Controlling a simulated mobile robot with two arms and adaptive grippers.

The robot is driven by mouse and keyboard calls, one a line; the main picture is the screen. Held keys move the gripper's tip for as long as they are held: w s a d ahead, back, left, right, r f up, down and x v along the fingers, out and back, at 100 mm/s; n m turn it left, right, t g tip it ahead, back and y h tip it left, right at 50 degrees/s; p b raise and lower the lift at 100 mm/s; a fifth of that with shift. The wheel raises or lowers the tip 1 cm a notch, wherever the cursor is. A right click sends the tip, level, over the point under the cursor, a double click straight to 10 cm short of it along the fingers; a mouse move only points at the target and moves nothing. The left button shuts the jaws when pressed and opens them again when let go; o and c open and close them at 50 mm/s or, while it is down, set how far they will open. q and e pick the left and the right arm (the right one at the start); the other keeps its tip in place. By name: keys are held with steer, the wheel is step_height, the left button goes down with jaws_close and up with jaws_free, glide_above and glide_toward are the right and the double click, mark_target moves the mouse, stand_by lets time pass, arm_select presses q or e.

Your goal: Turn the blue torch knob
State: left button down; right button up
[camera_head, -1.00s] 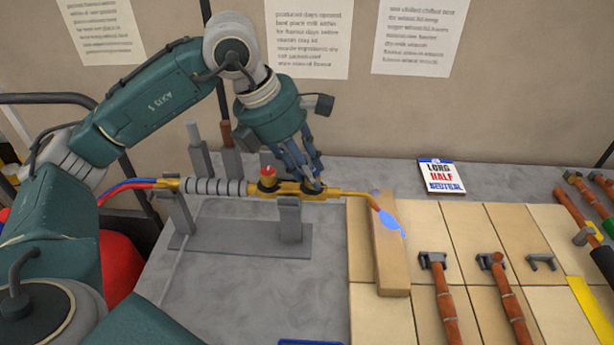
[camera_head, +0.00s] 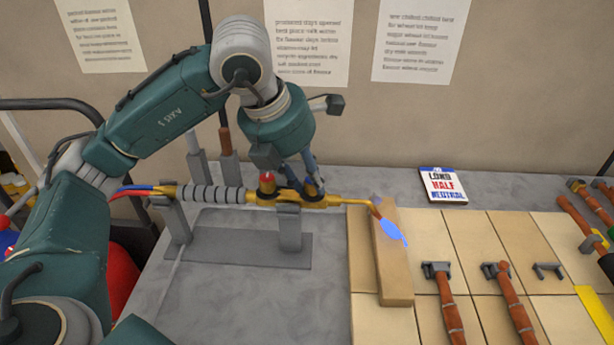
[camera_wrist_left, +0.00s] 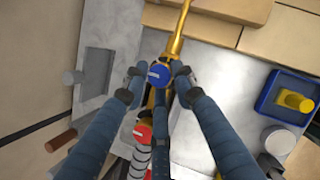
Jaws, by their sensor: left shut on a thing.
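The brass torch (camera_head: 345,201) lies level in a grey stand, with a blue flame (camera_head: 391,230) at its tip on the right. Its red knob (camera_head: 267,178) sits on the torch body, left of my gripper. The blue knob (camera_wrist_left: 159,74) shows in the left wrist view, with a pale line across its top. My left gripper (camera_head: 302,192) reaches down from above and is shut on the blue knob. In the wrist view its fingertips (camera_wrist_left: 158,76) sit on both sides of the knob. In the head view the fingers mostly hide that knob. My right gripper is not in view.
The flame touches a wooden block (camera_head: 391,268) on the tiled area. Pipe pieces (camera_head: 448,305) lie at the right. A blue tray (camera_wrist_left: 290,98) shows in the wrist view. The grey bench is clear in front.

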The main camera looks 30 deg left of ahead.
arm_select(q)
steer(key=c, duration=1.6)
jaws_free()
steer(key=shift+d, duration=0.1)
steer(key=shift+o, duration=0.7)
steer(key=shift+w, duration=0.1)
steer(key=shift+r, duration=0.1)
steer(key=v, duration=1.2)
